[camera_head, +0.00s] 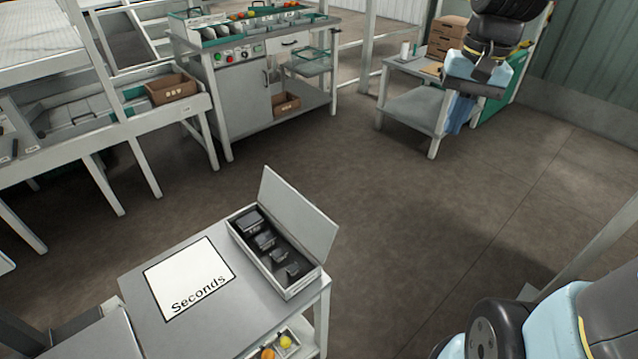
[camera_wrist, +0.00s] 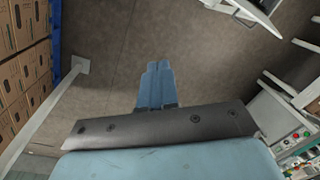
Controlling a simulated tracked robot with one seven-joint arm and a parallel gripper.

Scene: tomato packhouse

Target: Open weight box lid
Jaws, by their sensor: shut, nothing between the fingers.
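The weight box (camera_head: 275,262) sits on the grey table at the lower middle of the head view. Its lid (camera_head: 300,215) stands up, tilted back on the right side, so the box is open. Several dark weights (camera_head: 265,241) lie in a row inside it. My gripper (camera_wrist: 156,68) shows in the wrist view with its two blue fingers together and nothing between them. It is over bare floor, apart from the box.
A white "Seconds" sheet (camera_head: 190,278) lies left of the box on the table (camera_head: 225,325). A control bench (camera_head: 240,100) and a side table (camera_head: 415,105) stand at the back. Cardboard boxes (camera_wrist: 22,80) are stacked at the wrist view's left. The middle floor is clear.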

